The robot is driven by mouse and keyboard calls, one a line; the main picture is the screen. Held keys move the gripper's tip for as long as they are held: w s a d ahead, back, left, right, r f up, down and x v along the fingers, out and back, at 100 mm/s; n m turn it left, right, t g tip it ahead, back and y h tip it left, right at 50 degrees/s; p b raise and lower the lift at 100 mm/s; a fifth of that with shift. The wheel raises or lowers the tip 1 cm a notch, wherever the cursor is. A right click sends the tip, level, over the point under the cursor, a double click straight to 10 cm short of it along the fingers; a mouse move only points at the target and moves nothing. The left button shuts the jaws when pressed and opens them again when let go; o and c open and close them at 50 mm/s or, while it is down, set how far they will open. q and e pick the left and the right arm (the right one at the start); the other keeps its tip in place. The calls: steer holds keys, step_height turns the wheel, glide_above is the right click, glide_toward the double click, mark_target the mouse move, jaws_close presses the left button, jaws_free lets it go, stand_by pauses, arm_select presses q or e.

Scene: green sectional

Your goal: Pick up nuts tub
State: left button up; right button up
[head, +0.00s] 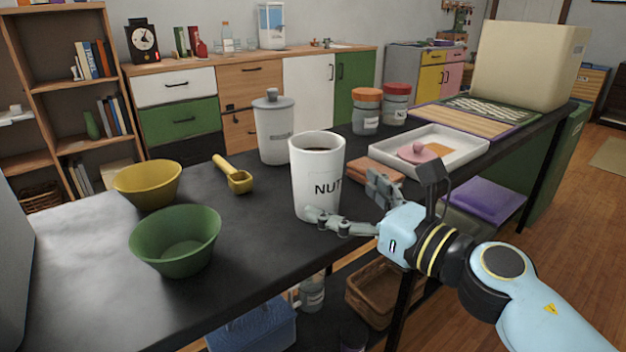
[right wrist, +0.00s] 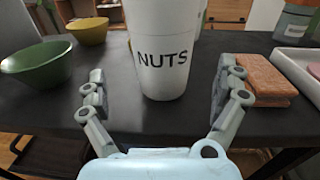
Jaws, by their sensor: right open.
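The nuts tub (head: 317,175) is a tall white tub with black lettering and dark contents, standing upright on the black table. In the right wrist view the tub (right wrist: 165,50) reads "NUTS" and stands straight ahead, between and just beyond the fingertips. My right gripper (head: 345,205) is open and empty, low at the tub's near right side in the head view. In the right wrist view its two fingers (right wrist: 160,95) are spread wide, one on each side of the tub. My left gripper is not in view.
A green bowl (head: 176,240), yellow bowl (head: 148,184) and yellow scoop (head: 236,176) lie left of the tub. A grey lidded canister (head: 273,128) stands behind it. Orange sponges (head: 375,169) and a white tray (head: 381,158) are to the right.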

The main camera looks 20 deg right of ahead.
mark_target(317, 182)
steer(key=shift+x, duration=0.8)
steer(key=shift+w+a, duration=0.2)
steer(key=shift+w, duration=0.3)
steer(key=x, duration=0.4)
steer(key=shift+d+f, duration=0.15)
steer(key=shift+f, duration=0.05)
steer(key=shift+w, duration=0.3)
steer(key=c, duration=0.9)
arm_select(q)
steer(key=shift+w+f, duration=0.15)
arm_select(e)
steer(key=c, duration=0.6)
